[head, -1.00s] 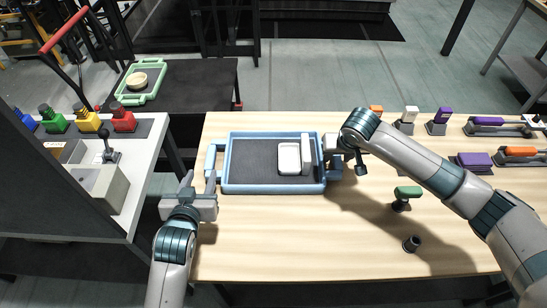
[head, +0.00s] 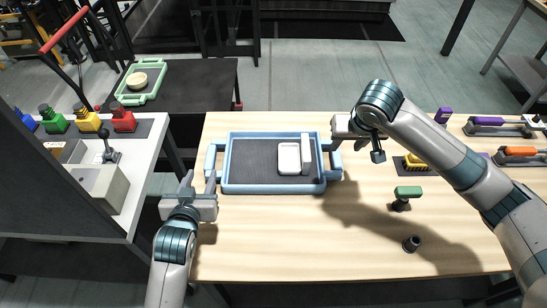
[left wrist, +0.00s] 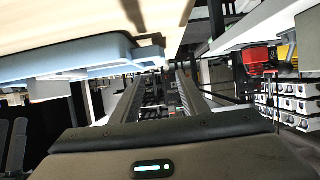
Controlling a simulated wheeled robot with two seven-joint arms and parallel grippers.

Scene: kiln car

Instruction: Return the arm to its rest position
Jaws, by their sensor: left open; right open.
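A blue tray (head: 225,172) with a dark grey floor lies on the wooden table. Inside it are a white square dish (head: 289,158) and an upright white block (head: 306,150) beside it. My left gripper (head: 200,178) is open at the tray's left handle (head: 210,158); whether it touches the handle I cannot tell. Its two parted fingers (left wrist: 158,98) show in the left wrist view, with the tray's blue edge (left wrist: 75,65) at upper left. My right gripper (head: 341,138) is open and empty, apart from and above the tray's right handle (head: 335,162).
A green-topped stamp (head: 408,192) and a small dark cylinder (head: 411,243) stand right of the tray. Purple and orange tools lie at far right. The table front is clear. A green tray (head: 141,98) sits on a dark cart.

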